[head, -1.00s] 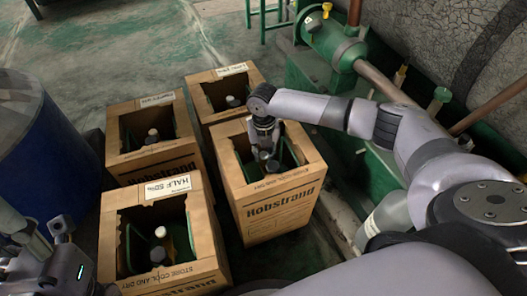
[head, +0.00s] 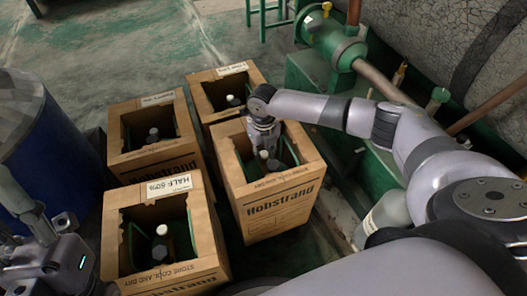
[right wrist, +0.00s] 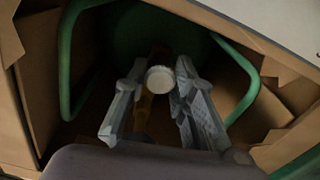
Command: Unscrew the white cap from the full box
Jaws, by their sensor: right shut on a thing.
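An open-topped cardboard box (head: 272,208) printed "Hobstrand" stands at the centre of the head view; I cannot read its top label well enough to tell its fill. My right gripper (head: 264,145) reaches down into it from above. In the right wrist view, the two fingers of that gripper (right wrist: 158,98) are shut on a round white cap (right wrist: 160,79), one on each side.
A similar box labelled "HALF 50%" (head: 192,272) stands front left, with two more boxes (head: 160,170) (head: 240,73) behind. A blue drum (head: 50,150) is at far left. Green machinery (head: 330,42) and a pale bottle (head: 385,215) stand to the right. Open floor lies behind.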

